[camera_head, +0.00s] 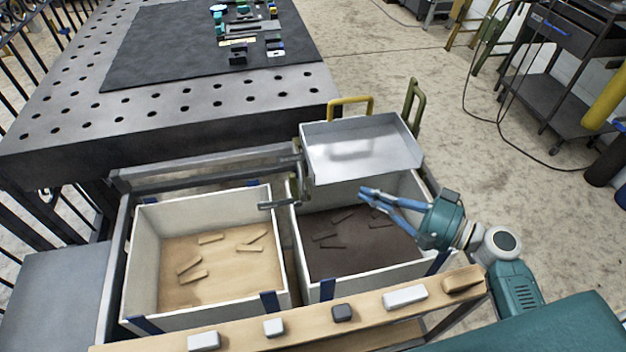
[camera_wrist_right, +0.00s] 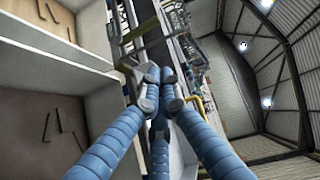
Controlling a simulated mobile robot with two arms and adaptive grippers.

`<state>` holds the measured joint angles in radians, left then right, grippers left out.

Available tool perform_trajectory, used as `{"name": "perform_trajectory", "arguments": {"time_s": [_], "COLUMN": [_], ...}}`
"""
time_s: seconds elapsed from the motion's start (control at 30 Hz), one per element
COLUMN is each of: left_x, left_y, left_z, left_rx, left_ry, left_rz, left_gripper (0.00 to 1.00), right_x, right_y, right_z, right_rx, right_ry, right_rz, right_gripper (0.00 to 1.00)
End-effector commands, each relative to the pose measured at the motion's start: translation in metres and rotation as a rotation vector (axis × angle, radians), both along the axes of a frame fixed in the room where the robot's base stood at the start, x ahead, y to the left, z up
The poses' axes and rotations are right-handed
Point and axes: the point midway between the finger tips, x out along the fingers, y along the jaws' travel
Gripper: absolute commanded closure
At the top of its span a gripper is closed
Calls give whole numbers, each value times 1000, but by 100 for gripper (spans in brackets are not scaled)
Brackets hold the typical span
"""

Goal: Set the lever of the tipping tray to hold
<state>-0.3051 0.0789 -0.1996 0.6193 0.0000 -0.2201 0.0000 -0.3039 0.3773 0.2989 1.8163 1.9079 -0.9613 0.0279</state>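The tipping tray (camera_head: 362,148) is a shallow shiny metal tray above the back of the right-hand bin, with a yellow handle (camera_head: 350,102) behind it and an olive handle (camera_head: 415,103) at its right. A short grey bar (camera_head: 280,205), which looks like the lever, sticks out to the left near the tray's front left corner; its setting cannot be read. My right gripper (camera_head: 364,193) has blue fingers and is over the right-hand bin, in front of the tray and right of the bar, apart from both. In the right wrist view its fingertips (camera_wrist_right: 150,78) come together, holding nothing. My left gripper is not in view.
The left bin (camera_head: 143,255) has a tan floor and the right bin (camera_head: 312,285) a dark one; both hold several small strips. A wooden ledge (camera_head: 310,326) with several small blocks runs along the front. A perforated metal table (camera_head: 180,105) stands behind.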

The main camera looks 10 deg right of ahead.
Motion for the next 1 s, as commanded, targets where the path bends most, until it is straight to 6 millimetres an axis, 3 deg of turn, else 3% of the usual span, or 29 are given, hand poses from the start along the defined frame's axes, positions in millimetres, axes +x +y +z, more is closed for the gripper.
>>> {"name": "perform_trajectory", "arguments": {"time_s": [0.1, 0.27, 0.63, 0.8, 1.0], "left_x": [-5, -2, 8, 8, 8], "left_y": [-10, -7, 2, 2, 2], "left_z": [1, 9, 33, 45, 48], "left_rx": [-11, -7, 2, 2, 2], "left_ry": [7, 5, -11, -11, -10], "left_rz": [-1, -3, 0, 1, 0], "left_gripper": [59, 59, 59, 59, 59], "right_x": [3, 18, 73, 71, 71], "right_y": [3, 17, 72, 97, 109], "right_z": [0, 2, -2, -6, -9], "right_rx": [0, 1, 1, 1, -2], "right_ry": [0, -1, -1, 4, 1], "right_rz": [1, 0, 1, 1, 1], "right_gripper": [100, 100, 100, 100, 100]}}
